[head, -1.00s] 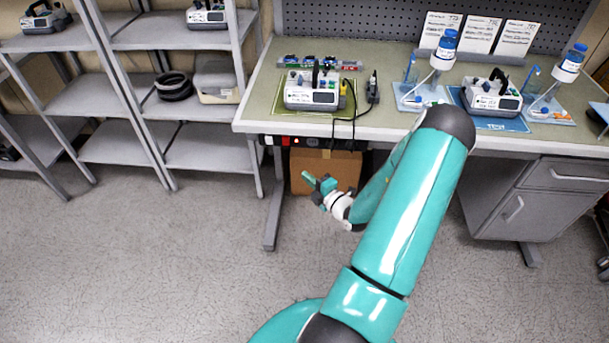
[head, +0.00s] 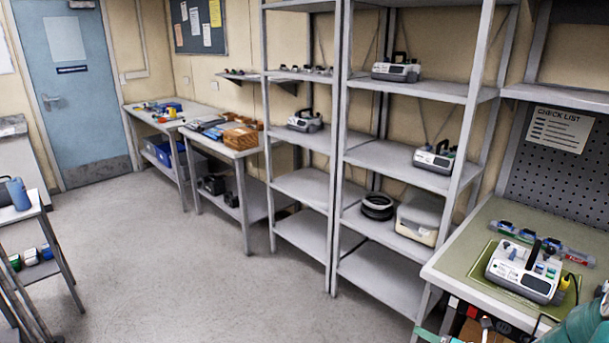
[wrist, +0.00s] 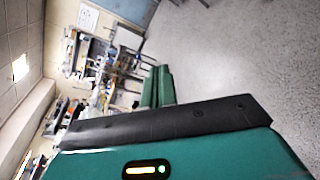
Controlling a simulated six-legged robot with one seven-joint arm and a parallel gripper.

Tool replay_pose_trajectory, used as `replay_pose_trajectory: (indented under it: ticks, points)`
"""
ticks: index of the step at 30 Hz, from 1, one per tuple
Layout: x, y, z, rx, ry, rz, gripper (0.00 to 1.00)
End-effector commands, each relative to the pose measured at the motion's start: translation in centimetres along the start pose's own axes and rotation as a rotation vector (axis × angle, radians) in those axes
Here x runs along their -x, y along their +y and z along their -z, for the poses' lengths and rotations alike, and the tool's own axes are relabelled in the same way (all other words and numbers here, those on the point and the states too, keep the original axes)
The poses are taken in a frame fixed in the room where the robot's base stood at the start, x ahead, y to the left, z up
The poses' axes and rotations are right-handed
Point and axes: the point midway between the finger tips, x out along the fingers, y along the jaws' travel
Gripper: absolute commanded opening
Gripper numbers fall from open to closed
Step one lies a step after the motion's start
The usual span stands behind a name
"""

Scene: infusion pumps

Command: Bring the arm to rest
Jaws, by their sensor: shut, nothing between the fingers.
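My gripper (wrist: 159,86) shows in the wrist view as two green fingers lying side by side beyond the dark edge of the wrist housing. It is shut, with nothing seen between the fingers. The wrist view is tilted on its side, with blurred benches and open floor beyond. In the head view, only a teal piece of my arm (head: 588,326) shows at the bottom right corner, in front of the workbench (head: 480,240). Most of the arm is out of that view.
An infusion pump (head: 525,270) stands on the workbench. Grey shelves (head: 385,165) left of it hold more pumps, a black coil (head: 377,206) and a pale bin (head: 418,218). Side tables, a cart (head: 30,225) and a blue door (head: 75,90) stand farther left. The floor (head: 190,270) between is clear.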

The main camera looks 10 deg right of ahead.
Motion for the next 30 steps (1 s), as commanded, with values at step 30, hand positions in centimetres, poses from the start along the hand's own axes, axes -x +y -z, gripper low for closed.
replay_pose_trajectory:
  ticks: [30]
  points:
    - [5.3,29.4,6.7,2.562,1.154,-0.815,0.0]
